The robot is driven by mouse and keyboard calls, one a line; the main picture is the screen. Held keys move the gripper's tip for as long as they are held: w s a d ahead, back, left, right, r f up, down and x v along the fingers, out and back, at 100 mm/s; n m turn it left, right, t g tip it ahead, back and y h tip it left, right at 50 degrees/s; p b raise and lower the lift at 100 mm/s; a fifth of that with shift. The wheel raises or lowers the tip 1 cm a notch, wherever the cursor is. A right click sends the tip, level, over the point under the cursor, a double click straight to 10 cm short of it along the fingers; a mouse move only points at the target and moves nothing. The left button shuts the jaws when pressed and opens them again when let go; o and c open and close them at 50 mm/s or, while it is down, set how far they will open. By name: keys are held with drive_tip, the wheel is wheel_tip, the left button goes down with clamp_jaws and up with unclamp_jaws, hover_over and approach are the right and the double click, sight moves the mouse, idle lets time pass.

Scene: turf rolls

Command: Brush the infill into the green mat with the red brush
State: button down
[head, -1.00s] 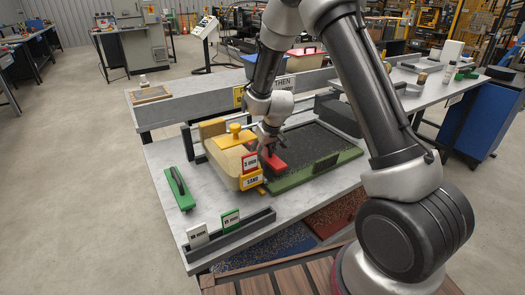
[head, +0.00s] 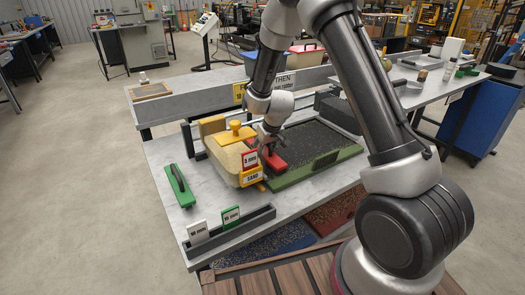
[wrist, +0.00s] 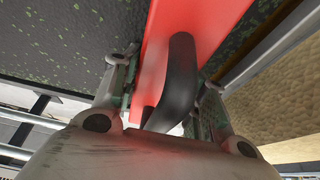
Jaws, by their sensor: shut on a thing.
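My gripper (head: 268,142) is shut on the handle of the red brush (head: 277,164). The brush is at the left end of the green mat (head: 318,168), close beside the sand box. The mat looks mostly dark, with a green front edge. In the wrist view, the red brush (wrist: 195,22) runs up the middle, its black handle (wrist: 178,75) between my fingers. The mat's dark surface with green specks (wrist: 60,50) shows beyond it. The bristles are hidden, so I cannot tell whether they touch the mat.
A yellow box (head: 226,152) tagged "3 mm" and "SAND" stands left of the brush. A green-backed tool (head: 180,187) lies on the bench's left. A grey rack (head: 232,235) with tags stands at the front. Dark blocks stand behind the mat. Coloured granules show below.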

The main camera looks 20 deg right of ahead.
sight(321, 134)
drive_tip(key=shift+w+d, duration=0.3)
drive_tip(key=shift+d, duration=0.7)
drive_tip(key=shift+w+d, duration=0.3)
drive_tip(key=shift+d, duration=0.7)
drive_tip(key=shift+w+d, duration=0.3)
drive_tip(key=shift+d, duration=0.7)
drive_tip(key=shift+s+a, duration=0.3)
drive_tip(key=shift+a, duration=0.75)
drive_tip(key=shift+s+a, duration=0.35)
drive_tip(key=shift+a, duration=0.65)
drive_tip(key=shift+s+a, duration=0.3)
drive_tip(key=shift+a, duration=0.75)
drive_tip(key=w+d, duration=0.3)
drive_tip(key=d, duration=0.7)
drive_tip(key=w+d, duration=0.3)
drive_tip(key=d, duration=0.7)
drive_tip(key=w+d, duration=0.3)
drive_tip(key=d, duration=0.7)
drive_tip(key=shift+w+d, duration=0.1)
drive_tip(key=shift+d, duration=0.2)
drive_tip(key=shift+s+a, duration=0.3)
drive_tip(key=shift+a, duration=0.75)
drive_tip(key=shift+s+a, duration=0.35)
drive_tip(key=shift+a, duration=0.7)
drive_tip(key=shift+s+a, duration=0.3)
drive_tip(key=shift+a, duration=0.75)
